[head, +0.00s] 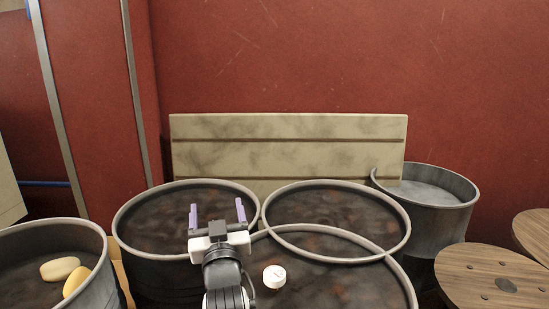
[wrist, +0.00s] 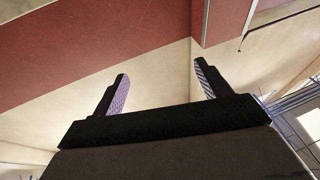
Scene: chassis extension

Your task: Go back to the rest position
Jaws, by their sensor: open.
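My gripper (head: 217,215) is open and empty in the head view. It is raised over the dark barrel tops, with its two purple-lined fingers pointing up and away from me. In the wrist view my gripper (wrist: 160,90) also shows open, with nothing between the fingers. Behind it there are a red wall (wrist: 90,45) and a pale surface that looks like the ceiling.
Several barrels stand close together, including the left rear one (head: 150,215). A white round dial (head: 274,276) lies on the front barrel. The left barrel (head: 95,255) holds two yellowish objects. A wooden spool (head: 470,270) is at right. A panel (head: 290,128) stands behind.

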